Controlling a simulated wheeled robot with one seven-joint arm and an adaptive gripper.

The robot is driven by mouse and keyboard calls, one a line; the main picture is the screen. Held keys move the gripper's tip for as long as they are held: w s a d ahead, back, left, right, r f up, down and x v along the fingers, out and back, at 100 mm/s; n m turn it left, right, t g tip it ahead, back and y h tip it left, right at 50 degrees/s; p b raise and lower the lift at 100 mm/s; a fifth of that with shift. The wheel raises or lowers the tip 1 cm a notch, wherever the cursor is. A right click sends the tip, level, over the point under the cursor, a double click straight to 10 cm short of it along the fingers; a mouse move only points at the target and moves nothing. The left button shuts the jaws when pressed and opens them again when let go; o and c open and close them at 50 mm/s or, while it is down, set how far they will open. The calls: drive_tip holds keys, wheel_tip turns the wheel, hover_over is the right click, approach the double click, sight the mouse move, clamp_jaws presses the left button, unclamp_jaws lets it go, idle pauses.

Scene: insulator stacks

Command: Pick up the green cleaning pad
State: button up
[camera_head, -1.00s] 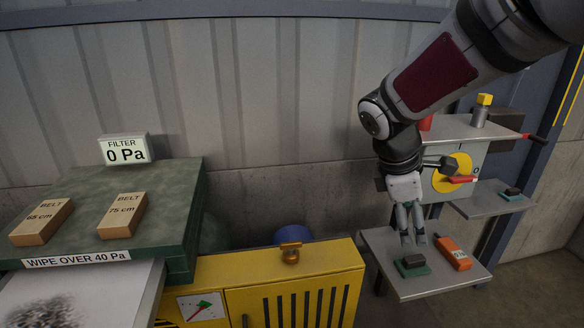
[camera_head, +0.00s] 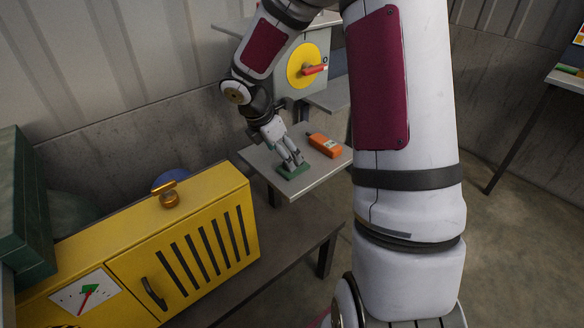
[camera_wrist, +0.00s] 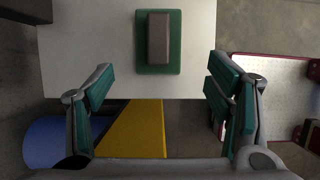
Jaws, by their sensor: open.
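The green cleaning pad (camera_head: 294,172) lies on a small grey shelf (camera_head: 319,180), close to its front left part. In the wrist view the pad (camera_wrist: 175,42) is a green rectangle with a dark grey-brown block (camera_wrist: 158,38) on top as a grip. My gripper (camera_head: 293,163) is at the pad in the head view, and its fingers partly hide the pad and block. In the wrist view my gripper (camera_wrist: 164,95) is open, with teal finger pads wide apart. The pad lies ahead of the fingertips, roughly centred between them, with nothing held.
An orange handheld device (camera_head: 324,145) lies on the same shelf, right of the pad. A yellow cabinet (camera_head: 180,250) with a brass-coloured knob stands at left. A grey box with a yellow disc and red handle (camera_head: 310,68) is behind the shelf.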

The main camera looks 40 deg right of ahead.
drive_tip(key=shift+b+x, duration=0.6)
drive_tip(key=shift+x, duration=2.3)
drive_tip(key=shift+r, duration=0.1)
drive_tip(key=c, duration=1.2)
